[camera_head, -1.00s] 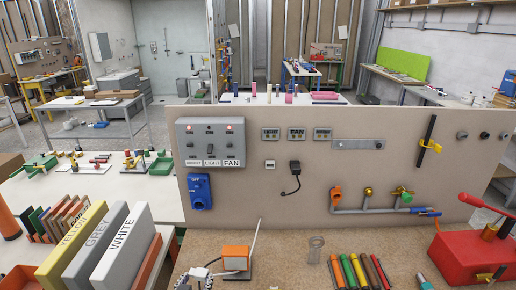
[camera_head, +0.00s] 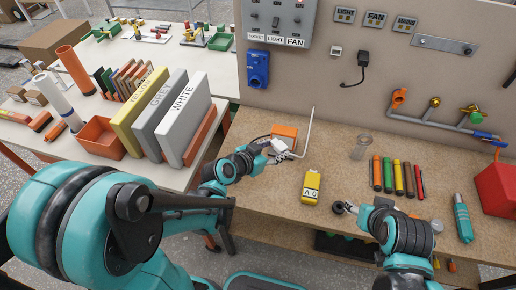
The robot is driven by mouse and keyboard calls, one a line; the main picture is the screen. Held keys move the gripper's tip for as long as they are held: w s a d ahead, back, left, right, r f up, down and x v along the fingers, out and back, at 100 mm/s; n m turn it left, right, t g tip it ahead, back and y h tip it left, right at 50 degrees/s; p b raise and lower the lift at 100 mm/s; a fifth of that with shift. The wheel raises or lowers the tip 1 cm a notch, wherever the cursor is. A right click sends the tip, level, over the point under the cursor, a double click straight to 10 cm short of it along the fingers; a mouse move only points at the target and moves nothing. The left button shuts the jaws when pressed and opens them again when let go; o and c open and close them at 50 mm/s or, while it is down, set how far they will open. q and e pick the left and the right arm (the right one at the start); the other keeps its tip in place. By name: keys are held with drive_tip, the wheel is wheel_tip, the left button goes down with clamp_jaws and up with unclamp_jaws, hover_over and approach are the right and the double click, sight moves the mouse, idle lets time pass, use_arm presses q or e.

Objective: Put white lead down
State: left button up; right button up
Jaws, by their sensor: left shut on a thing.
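The white lead (camera_head: 306,131) shows as a thin white line rising against the board's lower edge and bending down to my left gripper. My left gripper (camera_head: 280,150) is shut on the lead just above the bench, in front of a small orange block (camera_head: 286,131). The exact grip point is small and partly hidden by the gripper. My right gripper (camera_head: 345,207) is low over the front of the bench, beside a small black round piece (camera_head: 337,209). I cannot tell whether its fingers are open or touch that piece.
A yellow meter (camera_head: 311,187) lies between my grippers. A clear cylinder (camera_head: 361,146), several coloured markers (camera_head: 398,177) and a teal tool (camera_head: 462,217) are to the right. Large binders (camera_head: 187,118) stand on the left table. The upright board (camera_head: 420,75) closes off the back.

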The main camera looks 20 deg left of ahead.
drive_tip(key=w+a+r+n+g, duration=0.3)
drive_tip(key=w+a+r+n, duration=0.1)
drive_tip(key=w+a+r, duration=0.5)
drive_tip(key=w+a+r+n+g, duration=0.1)
drive_tip(key=w+a+n+g, duration=0.3)
drive_tip(key=w+a, duration=0.65)
use_arm(q)
drive_tip(key=d+m, duration=0.1)
drive_tip(key=d+g+h, duration=0.1)
drive_tip(key=d+m+h, duration=0.1)
drive_tip(key=d, duration=0.1)
drive_tip(key=shift+w+d+r+m, duration=0.1)
drive_tip(key=shift+w+r+m, duration=0.05)
drive_tip(key=shift+w+m, duration=0.2)
use_arm(e)
drive_tip(key=shift+n, duration=0.4)
drive_tip(key=f, duration=0.4)
drive_tip(key=s+a+f, duration=0.1)
drive_tip(key=f, duration=0.2)
drive_tip(key=a+f, duration=0.1)
drive_tip(key=f, duration=0.3)
drive_tip(key=shift+s+a+f, duration=0.1)
drive_tip(key=shift+s+f, duration=0.25)
use_arm(q)
drive_tip(key=shift+c, duration=0.2)
use_arm(e)
clamp_jaws()
use_arm(q)
drive_tip(key=o, duration=1.2)
